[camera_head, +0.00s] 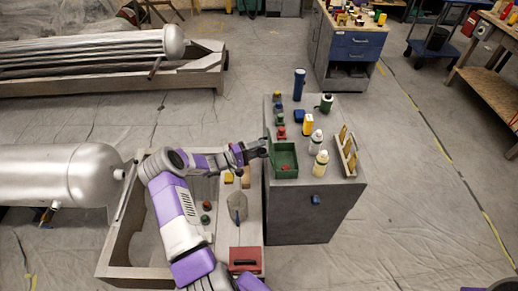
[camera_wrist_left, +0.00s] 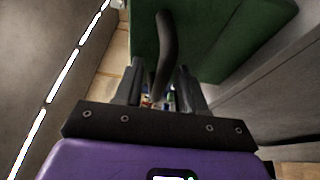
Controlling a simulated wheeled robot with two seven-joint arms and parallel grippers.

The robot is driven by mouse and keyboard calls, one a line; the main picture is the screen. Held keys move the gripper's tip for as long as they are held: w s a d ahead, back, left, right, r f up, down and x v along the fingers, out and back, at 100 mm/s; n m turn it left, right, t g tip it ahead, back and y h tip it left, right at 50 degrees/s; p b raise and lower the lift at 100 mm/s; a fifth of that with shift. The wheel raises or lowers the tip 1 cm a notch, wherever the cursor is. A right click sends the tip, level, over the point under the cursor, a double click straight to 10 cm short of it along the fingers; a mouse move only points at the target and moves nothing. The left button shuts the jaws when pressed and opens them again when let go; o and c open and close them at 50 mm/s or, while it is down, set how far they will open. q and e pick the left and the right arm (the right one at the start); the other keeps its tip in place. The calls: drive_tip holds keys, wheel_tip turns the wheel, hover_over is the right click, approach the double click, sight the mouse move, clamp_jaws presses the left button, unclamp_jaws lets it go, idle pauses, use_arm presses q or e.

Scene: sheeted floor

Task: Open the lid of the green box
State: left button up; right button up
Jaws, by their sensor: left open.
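The green box (camera_head: 285,173) sits on top of the grey cabinet, at its left edge. In the head view it shows a recessed dark green inside; I cannot clearly make out how its lid stands. My left gripper (camera_head: 263,146) is at the box's left side. In the left wrist view a green surface of the box (camera_wrist_left: 225,35) fills the top, with a dark curved handle (camera_wrist_left: 166,50) on it. The handle reaches down between the fingers of the open left gripper (camera_wrist_left: 158,85). Whether the fingers touch it is unclear. My right gripper is out of view.
On the grey cabinet (camera_head: 315,215) stand a dark blue cylinder (camera_head: 299,84), white bottles (camera_head: 317,142), a yellow item (camera_head: 307,124) and a rack (camera_head: 347,150). A lower bench with a red box (camera_head: 245,260) lies left of it. Floor to the right is clear.

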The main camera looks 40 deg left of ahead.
use_arm(q)
drive_tip(key=shift+c, duration=0.4)
clamp_jaws()
drive_tip(key=d+r+g+p, duration=0.1)
drive_tip(key=w+m+g+y+p, duration=0.1)
drive_tip(key=g, duration=0.1)
drive_tip(key=shift+w+d+r+y+p, duration=0.2)
drive_tip(key=shift+d+r+y+p, duration=0.1)
drive_tip(key=shift+d+r+p, duration=0.1)
drive_tip(key=shift+o, duration=0.4)
unclamp_jaws()
